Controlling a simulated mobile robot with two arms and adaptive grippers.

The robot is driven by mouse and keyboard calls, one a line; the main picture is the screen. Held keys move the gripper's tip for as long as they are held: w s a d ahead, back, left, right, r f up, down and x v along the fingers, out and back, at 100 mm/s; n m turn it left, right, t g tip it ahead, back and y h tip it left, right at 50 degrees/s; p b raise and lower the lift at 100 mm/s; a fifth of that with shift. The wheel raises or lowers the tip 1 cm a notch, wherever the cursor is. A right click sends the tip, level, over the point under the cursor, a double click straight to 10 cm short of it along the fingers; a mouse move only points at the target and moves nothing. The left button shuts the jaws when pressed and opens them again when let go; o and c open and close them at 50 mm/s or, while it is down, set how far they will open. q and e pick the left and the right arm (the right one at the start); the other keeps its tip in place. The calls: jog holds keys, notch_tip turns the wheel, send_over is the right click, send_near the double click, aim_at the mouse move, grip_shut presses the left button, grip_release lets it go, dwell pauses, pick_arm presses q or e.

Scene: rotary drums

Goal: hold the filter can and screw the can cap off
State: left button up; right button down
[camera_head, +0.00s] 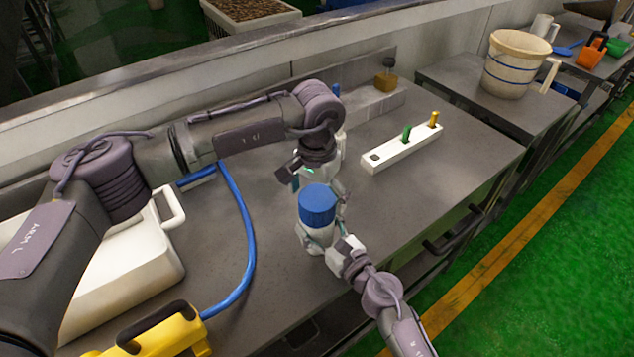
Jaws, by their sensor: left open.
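The filter can (314,232) stands upright near the middle of the grey bench, with its blue can cap (318,204) on top. Its lower part is partly hidden by my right gripper (326,238), which comes in from the lower right and is shut on the can's body. My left gripper (317,182) is open just behind and above the blue cap, with its fingers pointing down. The cap hides part of the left fingers, so I cannot tell whether they touch it.
A white block (402,150) with green and yellow pegs lies right of the can. A blue hose (247,240) curves on the left, near a white case (130,262) and a yellow tool (160,334). A white bucket (515,65) stands on the far bench.

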pick_arm(q)
jog(key=shift+f, duration=1.4)
